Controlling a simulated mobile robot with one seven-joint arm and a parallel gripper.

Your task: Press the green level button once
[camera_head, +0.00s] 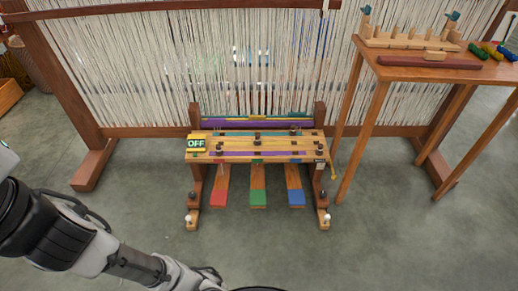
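A small wooden bench (240,146) stands on the floor in front of a big loom. Three flat wooden pedals slope down from it towards me. The middle pedal has a green end (258,198), the left one a red end (218,198), the right one a blue end (296,198). A sign (196,143) at the bench's left end reads OFF in green on black. Several small dark knobs stand on the bench top. I cannot tell any separate green button apart from the green pedal end. My arm enters at lower left and leaves at the bottom edge; my gripper's fingers do not show.
The loom (88,165) with pale hanging threads spans the back. A wooden table (400,72) at right holds a pegged rack (410,40), a dark red bar (430,62) and coloured skeins (490,51). The grey floor (258,245) before the pedals is clear.

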